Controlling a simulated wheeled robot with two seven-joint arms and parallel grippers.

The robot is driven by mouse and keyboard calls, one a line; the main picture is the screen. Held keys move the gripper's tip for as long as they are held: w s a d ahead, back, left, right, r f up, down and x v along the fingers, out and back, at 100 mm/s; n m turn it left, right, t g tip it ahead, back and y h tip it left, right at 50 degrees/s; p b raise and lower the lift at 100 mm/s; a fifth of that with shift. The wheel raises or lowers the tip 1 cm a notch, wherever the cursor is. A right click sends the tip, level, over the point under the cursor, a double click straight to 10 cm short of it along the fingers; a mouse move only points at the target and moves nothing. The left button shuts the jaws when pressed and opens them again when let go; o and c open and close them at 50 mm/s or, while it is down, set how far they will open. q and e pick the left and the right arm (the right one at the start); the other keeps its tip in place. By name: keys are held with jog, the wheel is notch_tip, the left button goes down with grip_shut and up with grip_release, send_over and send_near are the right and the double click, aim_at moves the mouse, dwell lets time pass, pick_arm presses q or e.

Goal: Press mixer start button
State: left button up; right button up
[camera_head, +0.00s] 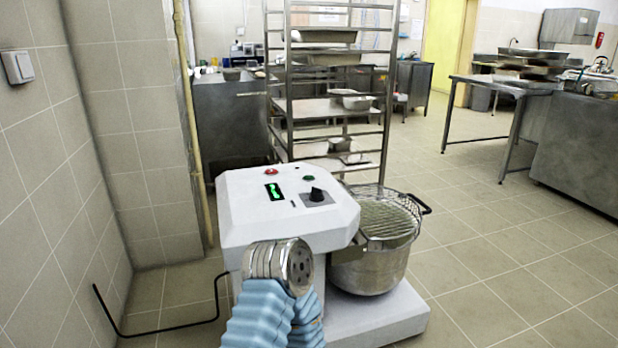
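The mixer (240,222) is a white machine in the middle of the camera_head view. Its sloped top carries a red button (271,171), a green button (308,178), a lit green display (274,191) and a black knob (316,194). No label tells which button is start. A steel bowl (368,270) with a wire guard (385,215) sits on its right side. A blue ribbed sleeve with a round metal end stands in front of the mixer, below its panel, and hides part of its front. It looks like part of my arm. No gripper fingers show.
A tall steel rack (284,100) with trays stands right behind the mixer. A tiled wall (40,190) is close on the left, with a thin black bent bar (165,331) near the floor. Steel tables (510,88) stand at right. The floor (490,250) right of the mixer is clear.

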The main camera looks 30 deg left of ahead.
pick_arm(q)
grip_shut()
dwell(1.4)
